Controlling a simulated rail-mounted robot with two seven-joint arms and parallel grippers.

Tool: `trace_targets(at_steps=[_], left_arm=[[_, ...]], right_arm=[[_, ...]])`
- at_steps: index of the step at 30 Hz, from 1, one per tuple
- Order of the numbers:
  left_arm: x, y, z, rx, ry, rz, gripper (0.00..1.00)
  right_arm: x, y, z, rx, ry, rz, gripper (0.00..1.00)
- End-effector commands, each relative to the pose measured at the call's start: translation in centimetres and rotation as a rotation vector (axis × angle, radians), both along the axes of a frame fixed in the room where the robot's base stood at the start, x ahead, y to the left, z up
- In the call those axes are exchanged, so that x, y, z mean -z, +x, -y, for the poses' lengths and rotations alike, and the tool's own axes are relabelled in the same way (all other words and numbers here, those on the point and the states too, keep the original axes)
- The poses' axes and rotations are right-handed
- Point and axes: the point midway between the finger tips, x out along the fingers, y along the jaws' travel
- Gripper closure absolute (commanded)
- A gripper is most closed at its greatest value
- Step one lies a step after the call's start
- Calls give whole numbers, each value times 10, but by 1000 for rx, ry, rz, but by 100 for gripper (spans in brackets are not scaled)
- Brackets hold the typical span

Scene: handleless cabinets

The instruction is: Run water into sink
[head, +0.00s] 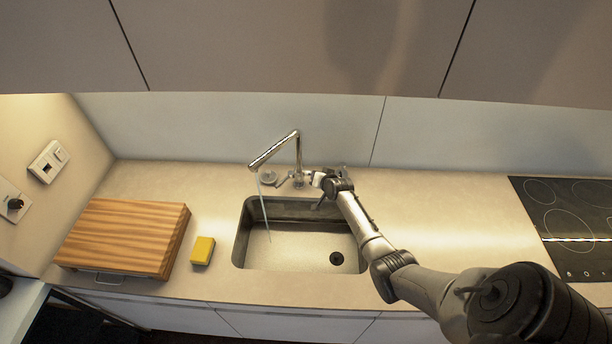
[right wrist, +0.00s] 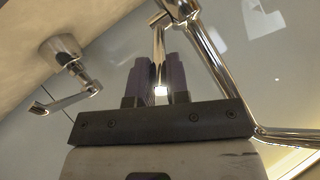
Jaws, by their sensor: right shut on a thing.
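The chrome tap (head: 276,149) stands behind the sink (head: 300,251), its spout angled to the left over the basin. A thin stream of water (head: 264,212) falls from the spout into the left part of the sink. My right gripper (head: 318,180) is at the right side of the tap base. In the right wrist view its two dark fingers (right wrist: 160,82) are shut around a chrome part, which looks like a tap handle (right wrist: 159,50). Another chrome lever (right wrist: 70,99) shows at the left of that view. My left gripper is out of view.
A wooden cutting board (head: 125,236) and a yellow sponge (head: 202,251) lie left of the sink. A black cooktop (head: 570,220) is at the far right. The counter between sink and cooktop is clear beneath my right arm. Upper cabinets (head: 290,45) hang above.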

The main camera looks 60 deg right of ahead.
Motion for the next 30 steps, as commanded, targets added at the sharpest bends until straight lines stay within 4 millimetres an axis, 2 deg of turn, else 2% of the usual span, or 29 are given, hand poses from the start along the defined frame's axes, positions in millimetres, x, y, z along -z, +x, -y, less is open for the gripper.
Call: trace_targets(at_steps=[14, 15, 22, 30], left_arm=[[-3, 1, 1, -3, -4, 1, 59], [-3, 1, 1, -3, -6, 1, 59], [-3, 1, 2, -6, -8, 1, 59], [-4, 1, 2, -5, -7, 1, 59]], right_arm=[[0, -5, 5, 8, 14, -8, 100], [0, -5, 5, 8, 14, -8, 82], [0, -5, 5, 9, 13, -7, 60], [-1, -5, 5, 9, 12, -7, 59]])
